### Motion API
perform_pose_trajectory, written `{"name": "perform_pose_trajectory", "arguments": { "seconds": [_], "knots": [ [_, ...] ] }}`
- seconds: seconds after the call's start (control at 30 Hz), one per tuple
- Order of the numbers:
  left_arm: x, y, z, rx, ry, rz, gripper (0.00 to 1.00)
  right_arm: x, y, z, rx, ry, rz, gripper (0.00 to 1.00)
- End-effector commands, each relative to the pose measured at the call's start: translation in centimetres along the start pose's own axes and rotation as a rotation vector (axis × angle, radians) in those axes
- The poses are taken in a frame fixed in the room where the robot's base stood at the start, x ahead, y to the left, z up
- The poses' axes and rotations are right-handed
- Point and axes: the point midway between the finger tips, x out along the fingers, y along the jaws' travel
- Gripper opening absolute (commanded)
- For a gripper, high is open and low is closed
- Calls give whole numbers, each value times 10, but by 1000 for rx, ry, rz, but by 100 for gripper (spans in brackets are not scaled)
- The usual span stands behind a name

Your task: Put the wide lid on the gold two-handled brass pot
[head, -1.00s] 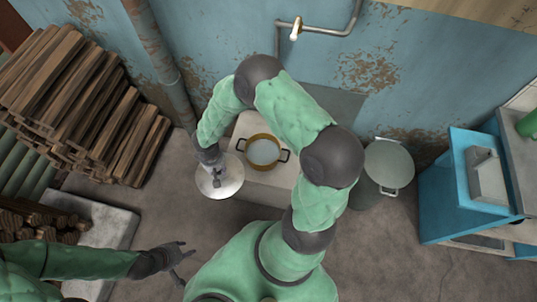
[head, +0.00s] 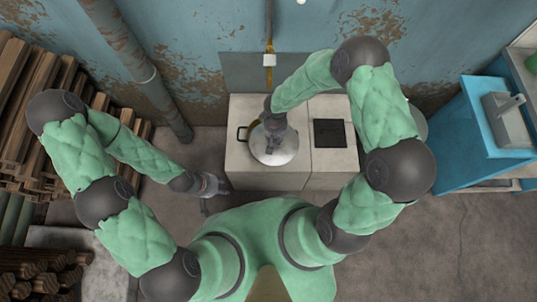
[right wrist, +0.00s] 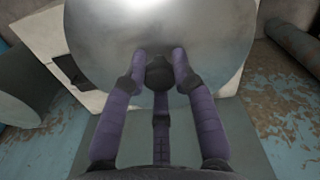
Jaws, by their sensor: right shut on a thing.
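The wide lid (head: 273,153) is a round silver disc; in the right wrist view the lid (right wrist: 160,28) fills the upper middle. My right gripper (head: 273,131) is shut on its dark knob, with the fingers around the knob in the right wrist view (right wrist: 160,72). The gold two-handled pot (head: 253,126) is on the pale stove top in the head view, mostly hidden under the lid and my gripper. Its left dark handle shows. I cannot tell whether the lid touches the rim. My left gripper (head: 212,188) is low, left of the stove; its fingers are too small to read.
The pale stove (head: 235,171) has a dark square plate (head: 329,133) on its right part. A blue cabinet (head: 488,122) stands at the right and stacked wood (head: 18,122) at the left. The floor in front right of the stove is clear.

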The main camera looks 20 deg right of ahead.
Motion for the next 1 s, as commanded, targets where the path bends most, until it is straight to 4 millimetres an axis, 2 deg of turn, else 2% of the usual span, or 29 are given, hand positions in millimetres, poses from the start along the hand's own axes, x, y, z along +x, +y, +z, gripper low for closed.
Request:
{"name": "perform_pose_trajectory", "arguments": {
  "seconds": [0.03,0.1,0.3,0.4,0.67,1.0],
  "knots": [
    [20,-7,0,0,-1,0,40,22,-6,2,-14,-1,0,0],
    [34,-12,-1,0,-1,0,40,37,-11,2,-25,0,-1,0],
    [67,-24,-2,0,-1,0,40,73,-26,6,-57,1,-1,0],
    [77,-28,-3,0,0,0,40,84,-31,7,-70,1,-1,0],
    [84,-30,-3,0,0,0,40,91,-34,7,-78,1,-1,0],
    [83,-30,-3,0,1,0,40,91,-28,-10,-78,1,-2,0]
  ]
}}
